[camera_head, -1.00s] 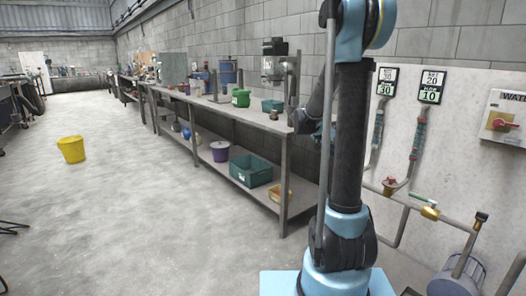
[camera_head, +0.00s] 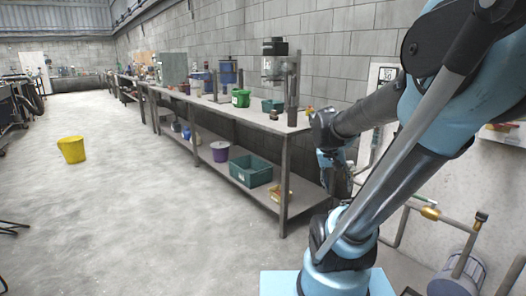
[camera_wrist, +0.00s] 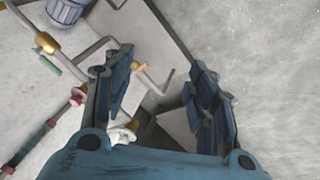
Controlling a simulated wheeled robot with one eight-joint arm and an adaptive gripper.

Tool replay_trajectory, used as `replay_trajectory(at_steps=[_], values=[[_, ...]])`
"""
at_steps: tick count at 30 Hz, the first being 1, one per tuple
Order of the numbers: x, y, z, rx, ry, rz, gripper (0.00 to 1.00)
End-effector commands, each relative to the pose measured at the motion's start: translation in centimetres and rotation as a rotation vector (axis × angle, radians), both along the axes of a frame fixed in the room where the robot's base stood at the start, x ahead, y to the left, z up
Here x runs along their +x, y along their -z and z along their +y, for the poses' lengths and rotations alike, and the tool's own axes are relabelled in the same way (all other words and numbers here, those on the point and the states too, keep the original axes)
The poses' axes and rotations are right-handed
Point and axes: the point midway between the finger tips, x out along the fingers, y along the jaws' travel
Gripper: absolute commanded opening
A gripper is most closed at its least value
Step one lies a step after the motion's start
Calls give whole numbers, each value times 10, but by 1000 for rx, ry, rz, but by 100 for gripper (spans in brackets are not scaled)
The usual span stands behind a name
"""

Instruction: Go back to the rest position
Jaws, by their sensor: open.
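My gripper (camera_wrist: 152,85) shows in the wrist view with its two blue fingers spread wide apart and nothing between them. Behind the fingers lie the concrete floor, a pale surface and pipes. In the head view my gripper (camera_head: 337,165) hangs at the end of my bent arm, just right of the workbench's near end. Its fingers are dark and partly hidden there, and I cannot tell whether they touch anything.
A long workbench (camera_head: 245,119) with tools runs along the wall. A teal crate (camera_head: 251,170) sits on its lower shelf. A yellow bucket (camera_head: 71,150) stands on the open floor (camera_head: 120,225) at left. Pipes and a grey-blue cylinder (camera_head: 455,273) are at right.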

Motion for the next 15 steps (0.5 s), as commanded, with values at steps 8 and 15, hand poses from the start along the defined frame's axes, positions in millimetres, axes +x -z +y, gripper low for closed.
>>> replay_trajectory(at_steps=[8, 15], values=[[-55, 28, 31, 127, -139, 11, 52], [-90, 52, 56, 219, -248, 3, 52]])
